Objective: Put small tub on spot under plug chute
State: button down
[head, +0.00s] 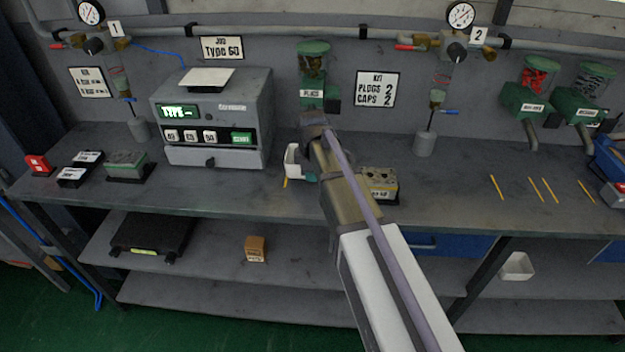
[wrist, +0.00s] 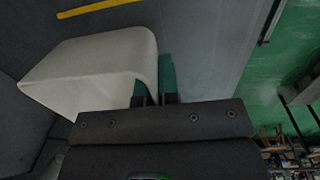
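A small white tub (head: 293,161) is at my gripper (head: 305,176), by the bench below the green plug chute (head: 312,92) labelled PLUGS. In the wrist view the tub (wrist: 95,65) fills the upper left, and my gripper (wrist: 155,98) has its green-padded fingers on either side of the tub's near wall, apparently closed on it. A yellow line (head: 285,183) on the bench shows just in front of the tub, and it also shows in the wrist view (wrist: 95,8). My arm hides the area directly below the chute. I cannot tell whether the tub touches the bench.
A grey block with holes (head: 381,184) stands just right of my arm. The grey machine (head: 212,118) stands to the left. Another white tub (head: 517,266) is lower right. The bench between is mostly clear.

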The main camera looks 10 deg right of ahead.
aim_at(313, 187)
jog(key=shift+w+d, duration=0.25)
jog(key=shift+w, duration=0.6)
jog(key=f+b, duration=0.4)
jog(key=shift+s+f, duration=0.1)
jog(key=shift+s, duration=0.1)
jog(key=shift+r, duration=0.35)
jog(key=shift+f, duration=0.25)
jog(key=c, duration=1.4)
grip_release()
jog(key=shift+r, duration=0.1)
jog(key=shift+o, duration=0.2)
